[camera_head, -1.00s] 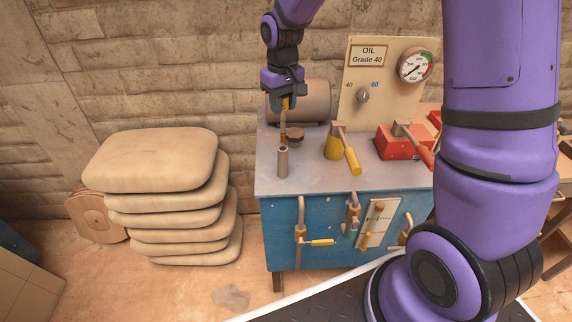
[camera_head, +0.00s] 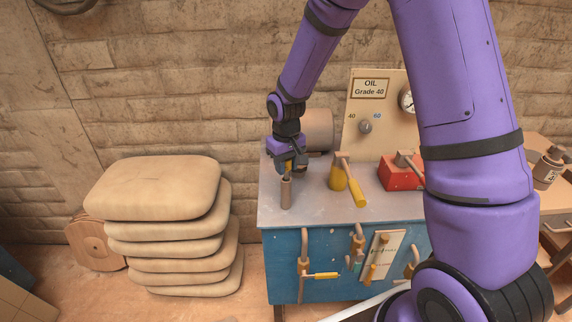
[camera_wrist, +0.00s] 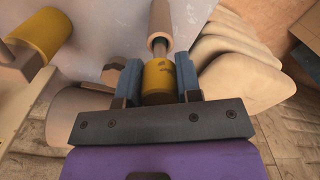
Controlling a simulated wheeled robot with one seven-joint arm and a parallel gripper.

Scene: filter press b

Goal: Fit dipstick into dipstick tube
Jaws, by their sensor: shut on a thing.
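The dipstick has a yellow handle (camera_wrist: 158,82) and a thin grey rod; the handle also shows partly in the head view (camera_head: 289,166). My gripper (camera_head: 290,169) is shut on the handle, with one finger on each side in the wrist view (camera_wrist: 157,66). The dipstick tube (camera_head: 286,193) is a short brown upright cylinder near the left end of the bench top. In the wrist view the tube (camera_wrist: 160,22) lies straight beyond the handle. The rod reaches its mouth and appears to run into it, with a short length showing. The handle is apart from the rim.
The grey bench top (camera_head: 310,208) carries a yellow lever (camera_head: 351,182) and a red block (camera_head: 398,173) right of the tube. A brown cylinder (camera_head: 318,128) and the oil panel (camera_head: 370,108) stand behind. Stacked sacks (camera_head: 160,190) are at left.

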